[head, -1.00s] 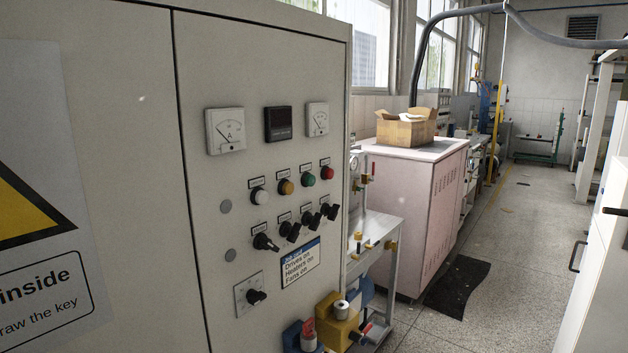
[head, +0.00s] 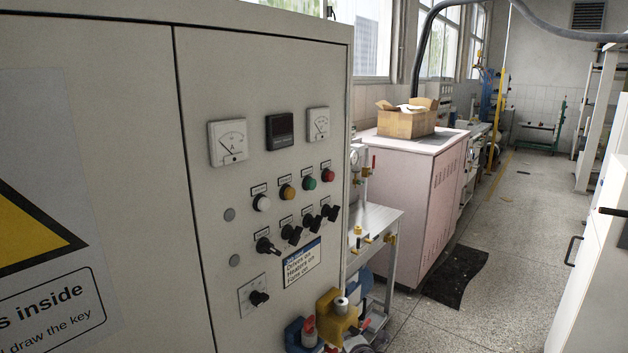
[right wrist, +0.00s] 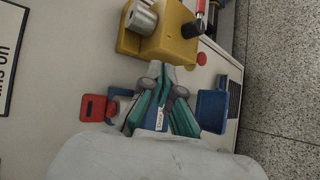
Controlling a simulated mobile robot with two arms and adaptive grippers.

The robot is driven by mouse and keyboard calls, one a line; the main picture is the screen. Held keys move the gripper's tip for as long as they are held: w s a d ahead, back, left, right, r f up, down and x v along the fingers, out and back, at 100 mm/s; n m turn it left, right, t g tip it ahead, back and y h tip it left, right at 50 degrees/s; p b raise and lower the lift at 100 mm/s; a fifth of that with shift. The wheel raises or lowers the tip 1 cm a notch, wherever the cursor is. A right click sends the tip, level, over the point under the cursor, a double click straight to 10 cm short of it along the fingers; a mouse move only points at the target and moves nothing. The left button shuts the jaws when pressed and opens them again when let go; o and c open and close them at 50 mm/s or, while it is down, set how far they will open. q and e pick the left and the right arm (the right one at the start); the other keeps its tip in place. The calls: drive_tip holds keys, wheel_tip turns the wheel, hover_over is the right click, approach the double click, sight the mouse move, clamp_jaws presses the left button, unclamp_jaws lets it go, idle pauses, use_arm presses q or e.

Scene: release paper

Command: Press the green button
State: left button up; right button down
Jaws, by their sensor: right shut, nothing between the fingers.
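The green button (head: 309,183) is on the front of the grey control cabinet (head: 110,65). It sits in a row between an amber button (head: 287,192) and a red button (head: 328,175), with a white button (head: 261,203) at the row's left end. My right gripper (right wrist: 164,86) is shut and empty in the right wrist view, close to the yellow block and well below the button row. The green button is not in the right wrist view. My left gripper is not in view.
Black rotary switches (head: 291,233) are below the buttons and meters (head: 228,142) above. A yellow block (head: 336,316) with a grey cylinder juts out low on the right, also in the right wrist view (right wrist: 150,40). A metal bench (head: 372,222) stands behind the cabinet's right edge.

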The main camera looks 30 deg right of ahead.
sight(312, 184)
wheel_tip(312, 184, up, 40)
drive_tip(key=w+d+n+t+h+p, duration=0.1)
drive_tip(key=n+t+h+p, duration=0.2)
drive_tip(key=n+t, duration=0.3)
drive_tip(key=shift+w+d+f+n, duration=0.15)
drive_tip(key=shift+w+d+n, duration=0.2)
drive_tip(key=shift+n, duration=0.15)
drive_tip(key=shift+w, duration=0.1)
drive_tip(key=w+a+b, duration=0.1)
drive_tip(key=w+a, duration=0.2)
drive_tip(key=w, duration=0.5)
drive_tip(key=shift+a+b, duration=0.25)
drive_tip(key=shift+b, duration=0.1)
drive_tip(key=shift+w, duration=0.1)
